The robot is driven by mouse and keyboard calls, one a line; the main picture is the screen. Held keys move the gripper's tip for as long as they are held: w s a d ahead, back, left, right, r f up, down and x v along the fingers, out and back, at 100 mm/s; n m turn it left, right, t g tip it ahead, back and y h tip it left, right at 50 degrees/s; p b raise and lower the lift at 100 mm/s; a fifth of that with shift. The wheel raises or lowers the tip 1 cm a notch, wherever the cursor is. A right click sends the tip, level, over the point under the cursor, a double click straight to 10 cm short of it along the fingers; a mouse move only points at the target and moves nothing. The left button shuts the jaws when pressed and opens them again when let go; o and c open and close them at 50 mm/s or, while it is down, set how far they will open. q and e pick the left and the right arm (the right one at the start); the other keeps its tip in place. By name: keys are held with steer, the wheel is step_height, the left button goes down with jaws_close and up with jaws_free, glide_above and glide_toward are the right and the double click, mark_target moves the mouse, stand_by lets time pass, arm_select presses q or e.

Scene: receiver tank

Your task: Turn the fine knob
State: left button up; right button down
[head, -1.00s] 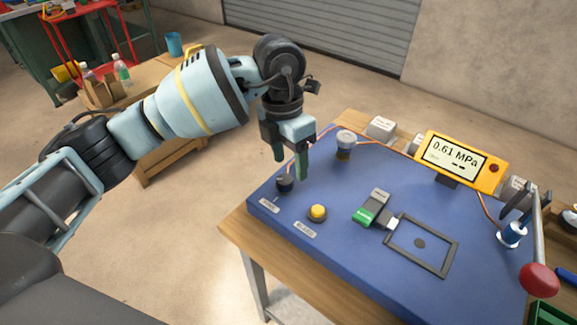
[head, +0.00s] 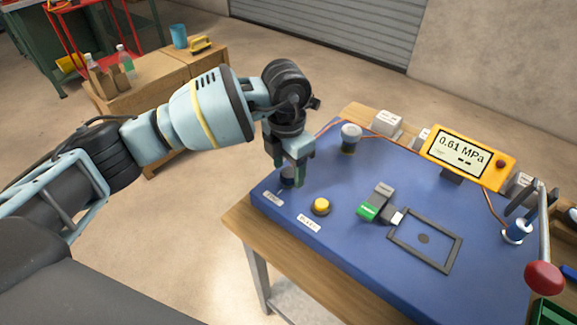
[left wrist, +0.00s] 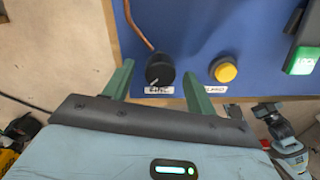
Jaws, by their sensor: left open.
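The fine knob (head: 287,179) is a small black knob at the near left corner of the blue panel (head: 345,235). In the head view my left fingers partly hide it. My left gripper (head: 290,172) is open and points down at the knob. In the left wrist view the knob (left wrist: 160,70) shows a white pointer mark and lies between the two spread green fingers (left wrist: 159,74), with a gap on each side. The label below it is too blurred to read. What seems to be my right arm shows at the lower right of that view; its jaws are unclear.
A yellow button (head: 320,206) sits close right of the knob. A green-and-grey latch (head: 376,202), a rectangular frame (head: 424,241) and a red-balled lever (head: 543,277) lie farther right. The yellow gauge (head: 466,157) reads 0.61 MPa.

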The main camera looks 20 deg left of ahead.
arm_select(q)
steer(key=shift+f, duration=0.2)
steer(key=shift+c, duration=0.3)
steer(key=c, duration=0.9)
steer(key=shift+c, duration=0.2)
steer(key=m, duration=0.5)
steer(key=m+b, duration=0.1)
steer(key=m, duration=0.4)
steer(key=m+b, duration=0.1)
steer(key=m, duration=0.4)
steer(key=shift+d+m+y+b, duration=0.1)
steer(key=shift+m+y+b, duration=0.2)
steer(key=shift+m+b, duration=0.6)
steer(key=shift+m, duration=1.3)
